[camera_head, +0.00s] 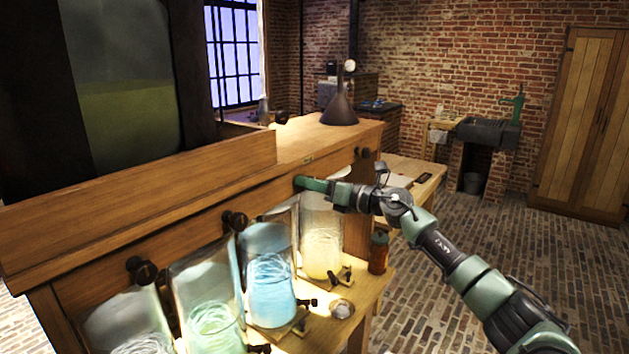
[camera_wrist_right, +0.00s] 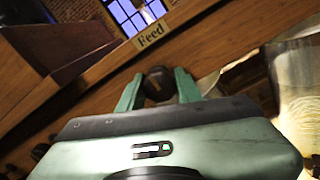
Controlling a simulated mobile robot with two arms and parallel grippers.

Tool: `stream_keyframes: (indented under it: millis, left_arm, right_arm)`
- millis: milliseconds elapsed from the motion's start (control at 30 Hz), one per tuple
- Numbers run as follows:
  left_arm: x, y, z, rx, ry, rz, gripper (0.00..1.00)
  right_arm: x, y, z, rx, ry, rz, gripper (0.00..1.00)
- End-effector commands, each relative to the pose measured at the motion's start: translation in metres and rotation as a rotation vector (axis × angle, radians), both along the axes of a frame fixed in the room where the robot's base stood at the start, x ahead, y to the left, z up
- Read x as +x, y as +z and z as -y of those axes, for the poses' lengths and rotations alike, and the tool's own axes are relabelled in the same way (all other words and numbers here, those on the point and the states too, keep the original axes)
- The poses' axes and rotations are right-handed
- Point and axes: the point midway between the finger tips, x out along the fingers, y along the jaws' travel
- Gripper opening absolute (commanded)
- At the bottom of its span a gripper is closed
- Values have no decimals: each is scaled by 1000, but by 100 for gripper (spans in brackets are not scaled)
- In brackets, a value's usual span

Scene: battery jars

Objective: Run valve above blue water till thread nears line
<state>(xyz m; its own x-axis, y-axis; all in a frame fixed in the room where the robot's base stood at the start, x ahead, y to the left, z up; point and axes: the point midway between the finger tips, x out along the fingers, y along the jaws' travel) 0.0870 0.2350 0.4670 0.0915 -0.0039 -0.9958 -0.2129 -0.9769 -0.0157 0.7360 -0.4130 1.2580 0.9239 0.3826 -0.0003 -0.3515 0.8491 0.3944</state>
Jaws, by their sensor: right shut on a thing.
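The blue water (camera_head: 270,285) stands in a glass jar, third from the left in the row below the wooden cabinet front. Pale strands show in it; I cannot make out a thread end or a line. My right gripper (camera_head: 308,184) reaches the cabinet front above and slightly right of this jar. In the right wrist view, its green fingers (camera_wrist_right: 158,90) are shut on a dark round valve knob (camera_wrist_right: 158,78), one on each side. That knob is hidden in the head view. My left gripper is not in view.
Other dark knobs (camera_head: 235,220) line the front. A green jar (camera_head: 212,318) and a yellow jar (camera_head: 322,245) flank the blue one. A "Reed" label (camera_wrist_right: 151,34) is above the held knob. A brown bottle (camera_head: 378,253) and small dish (camera_head: 342,309) stand on the shelf.

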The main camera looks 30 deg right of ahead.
Motion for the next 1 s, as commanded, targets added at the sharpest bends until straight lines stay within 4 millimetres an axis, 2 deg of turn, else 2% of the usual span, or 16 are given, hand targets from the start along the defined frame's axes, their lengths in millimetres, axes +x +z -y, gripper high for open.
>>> stream_keyframes:
  millis: [67,100,167,533,833,1000]
  left_arm:
    - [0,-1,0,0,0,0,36]
    - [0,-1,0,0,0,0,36]
    - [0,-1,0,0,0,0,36]
    - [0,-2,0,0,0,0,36]
    - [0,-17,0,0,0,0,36]
    - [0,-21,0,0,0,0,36]
  right_arm:
    - [0,-1,0,1,0,0,0]
    - [0,-1,0,0,0,0,45]
    - [0,-1,0,0,0,0,62]
    - [-3,-1,2,-4,-1,1,64]
    - [-35,-4,16,-6,-2,0,64]
    - [-45,-2,19,-4,0,2,64]
